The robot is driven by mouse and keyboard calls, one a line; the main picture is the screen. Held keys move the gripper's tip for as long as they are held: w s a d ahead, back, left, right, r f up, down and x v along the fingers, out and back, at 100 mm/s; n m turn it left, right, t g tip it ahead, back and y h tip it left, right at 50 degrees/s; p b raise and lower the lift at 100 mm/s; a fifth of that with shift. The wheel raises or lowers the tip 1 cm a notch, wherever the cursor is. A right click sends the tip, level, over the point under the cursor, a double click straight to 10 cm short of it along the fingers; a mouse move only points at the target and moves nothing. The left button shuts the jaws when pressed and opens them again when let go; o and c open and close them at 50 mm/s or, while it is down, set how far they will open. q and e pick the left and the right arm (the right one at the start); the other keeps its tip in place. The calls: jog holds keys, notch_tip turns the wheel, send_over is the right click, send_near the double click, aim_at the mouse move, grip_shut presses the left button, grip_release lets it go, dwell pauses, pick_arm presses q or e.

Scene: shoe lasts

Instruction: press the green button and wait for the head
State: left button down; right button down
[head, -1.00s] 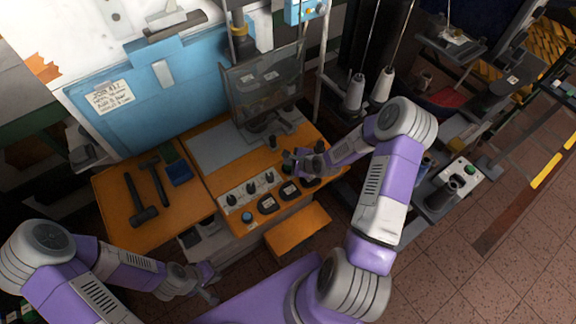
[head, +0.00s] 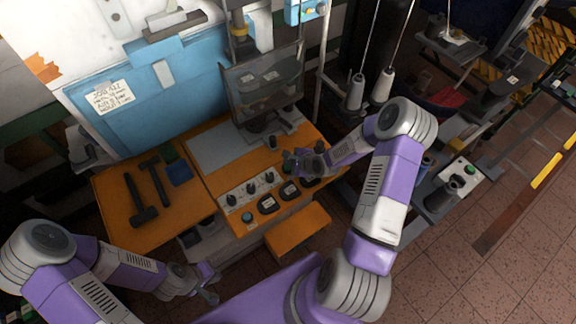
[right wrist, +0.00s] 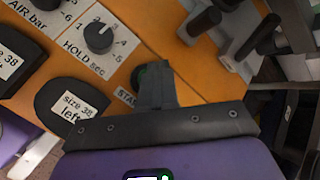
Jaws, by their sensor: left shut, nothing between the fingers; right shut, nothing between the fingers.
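The green button shows as a dark round cap with a bit of green (right wrist: 139,74) in the right wrist view, beside a partly covered label beginning "STA". My right gripper (right wrist: 155,76) is shut and its fingertips lie over the button, hiding most of it; I cannot tell how far it is pressed. In the head view my right gripper (head: 293,165) is at the right side of the orange panel (head: 215,182). The head's column with a yellow band (head: 238,31) stands above the clear guard (head: 262,92). My left gripper (head: 211,287) is shut and empty, low in front of the bench.
Black labelled pads (head: 268,204) and a row of knobs (head: 250,188) lie left of my right gripper. Hammers (head: 143,215) lie on the left orange bench. Thread cones (head: 382,87) stand behind right.

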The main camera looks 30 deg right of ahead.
aim_at(290, 168)
jog(key=shift+f, duration=0.15)
jog(key=shift+f+b, duration=0.3)
jog(key=shift+b, duration=0.1)
jog(key=shift+f+b, duration=0.4)
jog(key=shift+f, duration=0.15)
dwell(0.7)
jog(key=shift+r, duration=0.1)
jog(key=shift+r+p, duration=0.7)
jog(key=shift+r, duration=0.2)
jog(key=shift+r, duration=0.1)
notch_tip(290, 168, up, 5)
jog(key=p, duration=0.4)
